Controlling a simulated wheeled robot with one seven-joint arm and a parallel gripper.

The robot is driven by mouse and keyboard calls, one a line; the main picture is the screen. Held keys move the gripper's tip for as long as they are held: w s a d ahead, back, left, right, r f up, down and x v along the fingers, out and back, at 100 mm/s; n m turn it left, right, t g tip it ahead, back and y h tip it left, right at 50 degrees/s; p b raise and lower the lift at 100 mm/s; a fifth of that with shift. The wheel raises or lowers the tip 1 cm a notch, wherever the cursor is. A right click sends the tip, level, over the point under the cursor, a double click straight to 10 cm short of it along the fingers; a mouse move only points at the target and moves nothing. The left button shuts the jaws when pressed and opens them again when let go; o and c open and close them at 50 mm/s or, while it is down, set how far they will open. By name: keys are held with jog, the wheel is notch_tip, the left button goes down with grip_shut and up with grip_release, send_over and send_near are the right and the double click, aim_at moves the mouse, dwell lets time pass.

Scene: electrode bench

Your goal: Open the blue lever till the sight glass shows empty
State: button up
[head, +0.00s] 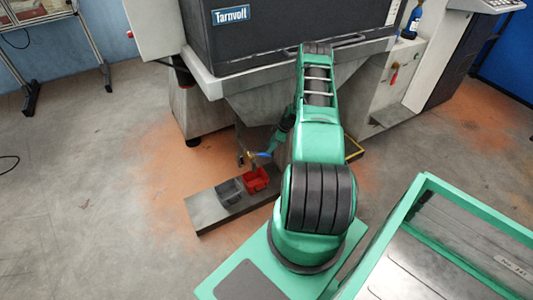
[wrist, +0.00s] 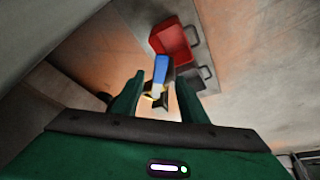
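The blue lever (head: 262,154) is a small blue handle on a brass-coloured valve below the hopper of the dark machine. In the wrist view, the blue lever (wrist: 161,68) shows between and just beyond my two fingertips. The brass fitting (wrist: 157,97) shows between the fingers. My gripper (wrist: 160,80) is open, with a gap on both sides of the lever, and I see no clear contact. In the head view my arm covers part of the gripper. I cannot make out the sight glass with certainty in either view.
A red bin (head: 255,180) and a grey bin (head: 229,191) stand on a low dark platform (head: 205,210) under the valve. A red-handled valve (head: 394,76) is on the machine's right side. A green-framed cart (head: 450,183) stands at the right front.

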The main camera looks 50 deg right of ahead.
aim_at(266, 154)
jog(key=shift+x, duration=2.55)
jog(key=shift+c, duration=0.6)
grip_shut()
